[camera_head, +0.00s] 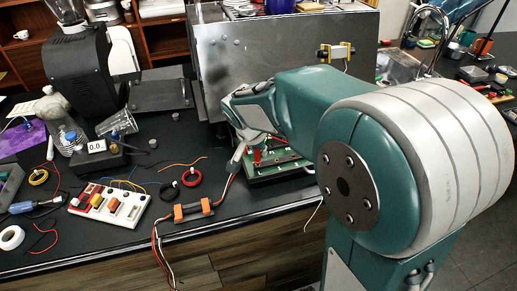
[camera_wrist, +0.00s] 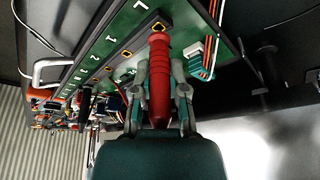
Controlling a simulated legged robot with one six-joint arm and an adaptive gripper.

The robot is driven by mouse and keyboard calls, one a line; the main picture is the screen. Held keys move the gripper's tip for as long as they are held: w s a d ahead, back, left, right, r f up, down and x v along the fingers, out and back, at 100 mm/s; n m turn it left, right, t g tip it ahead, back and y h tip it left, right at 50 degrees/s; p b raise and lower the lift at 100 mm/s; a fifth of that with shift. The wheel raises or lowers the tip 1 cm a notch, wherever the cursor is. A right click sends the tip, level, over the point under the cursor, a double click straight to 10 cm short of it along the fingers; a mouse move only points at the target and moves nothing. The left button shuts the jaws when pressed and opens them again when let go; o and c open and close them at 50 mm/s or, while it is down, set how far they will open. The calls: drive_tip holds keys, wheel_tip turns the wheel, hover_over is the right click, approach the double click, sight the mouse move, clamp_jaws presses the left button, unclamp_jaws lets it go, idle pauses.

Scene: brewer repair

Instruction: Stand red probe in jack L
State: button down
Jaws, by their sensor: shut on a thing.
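The red probe (camera_wrist: 160,95) is between the fingers of my gripper (camera_wrist: 160,78) in the wrist view, and the fingers are shut on its ribbed handle. The far end of the probe overlaps the lower edge of a yellow-outlined jack (camera_wrist: 158,26) beside the letter L on the green board (camera_wrist: 118,38). I cannot tell whether the tip is inside the jack. In the head view my gripper (camera_head: 250,112) is over the green board (camera_head: 290,171), in front of the metal brewer housing. A small red part of the probe (camera_head: 257,156) shows below it.
A dark upright piece (camera_wrist: 86,102) and wires stand along the numbered row. A white-and-green connector (camera_wrist: 198,60) with wires is right of the probe. In the head view, an orange-ended holder (camera_head: 193,210), wire coils and a white block board (camera_head: 108,206) lie left.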

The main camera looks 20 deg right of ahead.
drive_tip(key=shift+f, duration=0.6)
idle(1.2)
drive_tip(key=c, duration=0.6)
unclamp_jaws()
drive_tip(key=v, duration=1.2)
drive_tip(key=shift+a, duration=0.1)
drive_tip(key=shift+f, duration=0.1)
